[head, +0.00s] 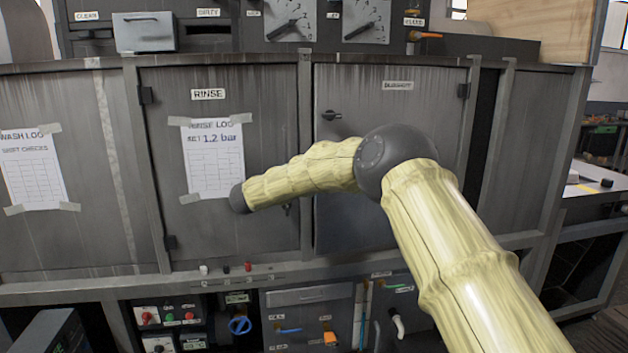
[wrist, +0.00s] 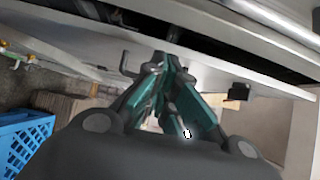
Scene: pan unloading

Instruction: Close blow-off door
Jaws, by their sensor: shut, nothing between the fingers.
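The blow-off door (head: 350,200) is the grey panel right of the rinse door in the head view. It has a small, hard-to-read label near the top, a dark latch (head: 331,116) at its upper left and a hinge on its right side. It stands nearly flush with the frame; I cannot tell whether it is fully shut. My arm crosses in front of its middle and right part. My gripper (wrist: 162,66) shows in the wrist view with its teal fingers together and empty, near a pale panel edge. It is hidden in the head view.
The rinse door (head: 255,110) with a taped log sheet (head: 212,165) is to the left. Control boxes and valves (head: 300,318) fill the space below. A blue crate (wrist: 22,142) and a black fitting (wrist: 238,92) show in the wrist view.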

